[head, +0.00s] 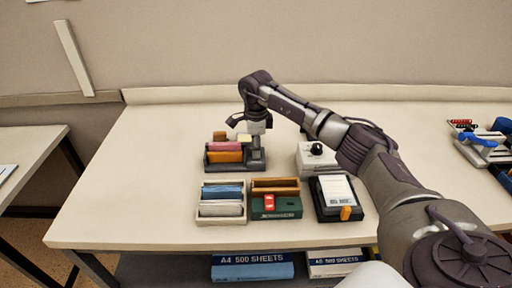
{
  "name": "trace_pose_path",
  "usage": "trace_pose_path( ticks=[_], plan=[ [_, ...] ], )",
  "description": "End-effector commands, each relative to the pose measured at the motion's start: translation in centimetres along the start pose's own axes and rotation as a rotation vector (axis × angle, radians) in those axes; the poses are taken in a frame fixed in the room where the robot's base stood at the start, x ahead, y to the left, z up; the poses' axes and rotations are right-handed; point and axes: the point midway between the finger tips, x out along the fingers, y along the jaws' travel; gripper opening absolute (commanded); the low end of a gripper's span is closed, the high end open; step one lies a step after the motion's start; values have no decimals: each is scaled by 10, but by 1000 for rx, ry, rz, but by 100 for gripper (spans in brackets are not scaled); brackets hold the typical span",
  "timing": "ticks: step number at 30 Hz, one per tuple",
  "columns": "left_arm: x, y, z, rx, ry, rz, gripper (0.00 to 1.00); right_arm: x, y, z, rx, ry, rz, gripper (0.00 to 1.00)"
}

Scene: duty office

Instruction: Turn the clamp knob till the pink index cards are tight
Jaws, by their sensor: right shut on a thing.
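The pink index cards (224,146) stand in a dark clamp holder (258,167) at the back left of the table, with orange cards in front of them. How tight the cards sit is too small to tell. My right gripper (258,128) reaches down from above at the right side of the holder. It is shut on the clamp knob, which is mostly hidden by the gripper. My left gripper is not in view.
In front stand a pale tray of blue and grey cards (199,213), a green box with a red item (288,210) and a black clipboard-like tray (322,205). A white device with a black knob (305,165) is right of the holder. Bare table lies left.

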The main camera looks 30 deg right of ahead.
Motion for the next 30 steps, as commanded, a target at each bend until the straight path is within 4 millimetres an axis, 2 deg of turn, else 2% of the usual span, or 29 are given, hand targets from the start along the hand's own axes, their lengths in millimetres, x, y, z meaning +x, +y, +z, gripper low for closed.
trace_pose_path(
  ticks=[15, 22, 30],
  plan=[
    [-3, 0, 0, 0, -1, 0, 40, -1, -1, 0, 451, 8, -2, 0],
    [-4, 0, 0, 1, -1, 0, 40, -1, -1, 0, 577, 10, -2, 0],
    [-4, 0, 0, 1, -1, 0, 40, -1, -1, 1, 645, 11, -2, 0]
  ],
)
